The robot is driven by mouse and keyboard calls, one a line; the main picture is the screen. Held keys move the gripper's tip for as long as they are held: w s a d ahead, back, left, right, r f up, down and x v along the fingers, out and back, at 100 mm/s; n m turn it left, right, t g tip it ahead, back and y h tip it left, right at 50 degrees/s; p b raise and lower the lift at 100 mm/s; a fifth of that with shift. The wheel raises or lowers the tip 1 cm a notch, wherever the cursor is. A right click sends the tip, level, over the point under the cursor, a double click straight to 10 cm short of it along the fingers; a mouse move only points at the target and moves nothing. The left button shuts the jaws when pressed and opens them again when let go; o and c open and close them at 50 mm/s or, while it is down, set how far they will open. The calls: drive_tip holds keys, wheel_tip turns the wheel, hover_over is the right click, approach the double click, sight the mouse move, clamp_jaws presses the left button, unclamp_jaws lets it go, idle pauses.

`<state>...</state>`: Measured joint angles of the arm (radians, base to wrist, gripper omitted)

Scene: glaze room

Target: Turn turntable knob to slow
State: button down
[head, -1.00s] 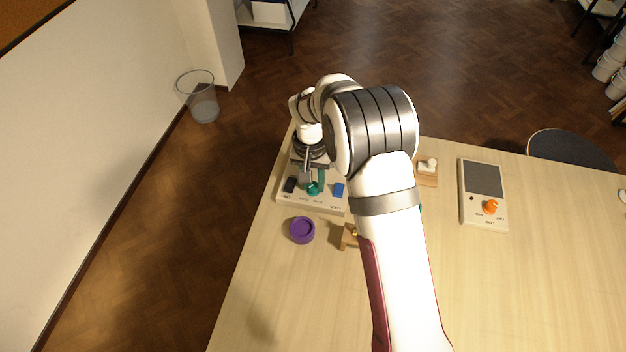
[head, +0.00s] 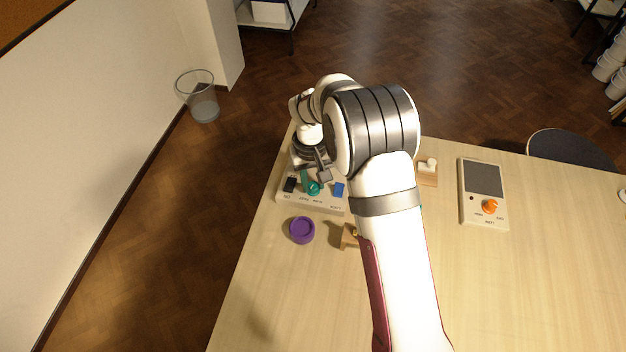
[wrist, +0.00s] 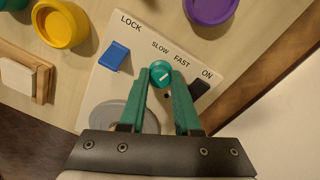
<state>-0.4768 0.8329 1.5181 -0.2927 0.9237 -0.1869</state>
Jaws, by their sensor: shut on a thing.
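The turntable knob (wrist: 160,71) is a round teal knob with a short white pointer line on its top, on a white control panel (wrist: 141,38). The words SLOW and FAST are printed beside it. The pointer sits slanted; I cannot tell exactly which word it marks. My gripper (wrist: 163,79) has its green fingers shut on the knob, one on each side. In the head view the knob (head: 313,189) shows at the end of my arm, with the gripper (head: 311,183) over it and partly hiding the panel (head: 312,203). A grey disc (wrist: 115,115) lies partly behind the gripper.
A blue switch (wrist: 114,56) by LOCK and a black switch (wrist: 200,88) by ON flank the knob closely. A purple cup (head: 302,230) and a wooden block (head: 348,237) stand near the panel. A second panel with an orange knob (head: 490,206) lies right.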

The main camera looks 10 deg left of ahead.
sight(313, 187)
drive_tip(key=n, duration=0.5)
drive_tip(key=shift+n, duration=0.3)
drive_tip(key=n, duration=0.5)
drive_tip(key=shift+n, duration=0.3)
drive_tip(key=c, duration=0.6)
unclamp_jaws()
drive_tip(key=r, duration=1.6)
drive_tip(key=shift+s, duration=0.25)
drive_tip(key=shift+f, duration=0.1)
